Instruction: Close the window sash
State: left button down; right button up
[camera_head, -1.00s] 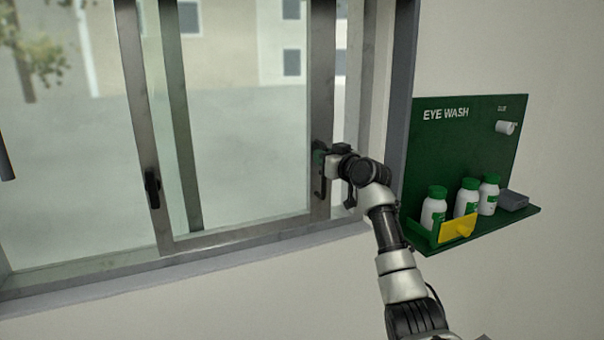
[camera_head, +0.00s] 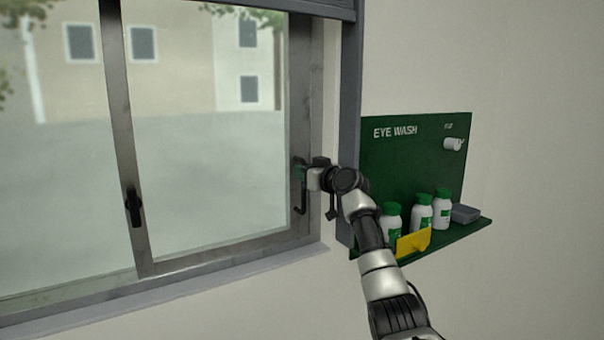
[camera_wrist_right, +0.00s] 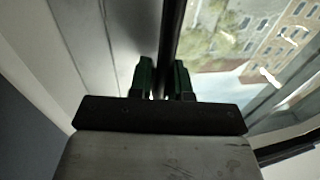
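The window sash (camera_head: 126,140) is a grey metal frame around a large pane. It stands near the right side of the window frame (camera_head: 351,120); a pale strip shows between them, and I cannot tell whether the sash touches the frame. My right gripper (camera_head: 302,177) is at the sash's right stile, at its dark handle (camera_head: 299,200). In the right wrist view, the green fingertips (camera_wrist_right: 163,80) stand close on both sides of a dark bar (camera_wrist_right: 173,35), which looks like the handle. The gripper appears shut on it. My left gripper is out of view.
A green eye wash board (camera_head: 420,150) hangs on the wall to the right, close to my right arm. Its shelf holds white bottles (camera_head: 422,213), a yellow piece (camera_head: 413,243) and a grey box (camera_head: 465,213). A second dark handle (camera_head: 134,208) is on the left stile.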

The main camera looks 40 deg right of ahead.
jog(key=o, duration=0.4)
jog(key=shift+s+d, duration=0.1)
jog(key=shift+d, duration=0.25)
jog(key=shift+c, duration=0.2)
jog(key=shift+a, duration=0.15)
jog(key=s+b, duration=0.4)
jog(key=s, duration=0.6)
jog(key=shift+s+a+b, duration=0.15)
jog(key=shift+s+b, duration=0.25)
